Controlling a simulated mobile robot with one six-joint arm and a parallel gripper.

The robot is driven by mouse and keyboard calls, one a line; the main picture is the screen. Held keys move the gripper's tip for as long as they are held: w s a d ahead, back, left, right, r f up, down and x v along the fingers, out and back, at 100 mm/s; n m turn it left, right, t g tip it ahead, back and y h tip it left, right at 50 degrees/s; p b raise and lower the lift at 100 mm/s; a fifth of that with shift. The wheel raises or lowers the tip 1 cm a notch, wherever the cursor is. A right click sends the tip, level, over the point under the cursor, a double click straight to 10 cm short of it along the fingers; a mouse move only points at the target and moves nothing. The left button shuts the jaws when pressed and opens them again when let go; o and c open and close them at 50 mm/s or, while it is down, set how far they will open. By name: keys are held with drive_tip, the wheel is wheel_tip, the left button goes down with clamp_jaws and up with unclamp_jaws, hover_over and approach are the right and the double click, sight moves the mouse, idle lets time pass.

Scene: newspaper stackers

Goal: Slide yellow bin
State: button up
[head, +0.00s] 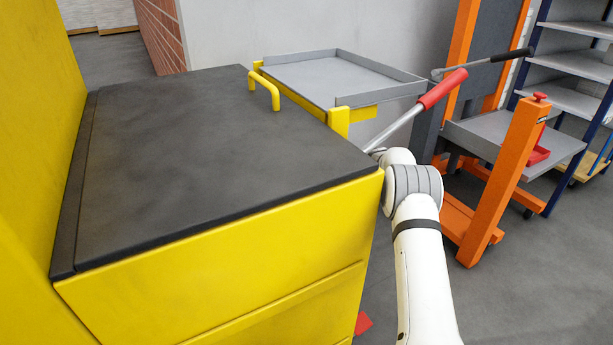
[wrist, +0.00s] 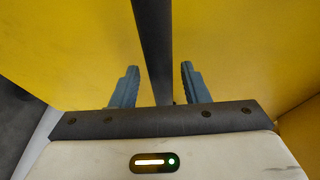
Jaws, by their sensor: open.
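A large yellow bin-like body (head: 215,285) with a flat dark top fills the left and middle of the head view. A yellow handle (head: 265,88) stands on the far edge of its top. In the wrist view, yellow surfaces (wrist: 75,50) lie on both sides of a dark vertical bar (wrist: 153,45). My gripper (wrist: 159,66) is open, with one blue-grey finger on each side of the bar. I cannot tell whether the fingers touch it. In the head view my gripper is hidden behind the yellow body's right side.
A grey tray (head: 335,80) on a yellow frame stands behind. A bar with a red grip (head: 442,90) slants beside my arm. An orange lift (head: 505,165) and grey shelves (head: 570,65) stand at the right. Floor shows at the lower right.

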drive_tip(key=shift+d, duration=0.1)
drive_tip(key=p+v, duration=0.2)
drive_tip(key=v, duration=0.5)
drive_tip(key=shift+d, duration=0.35)
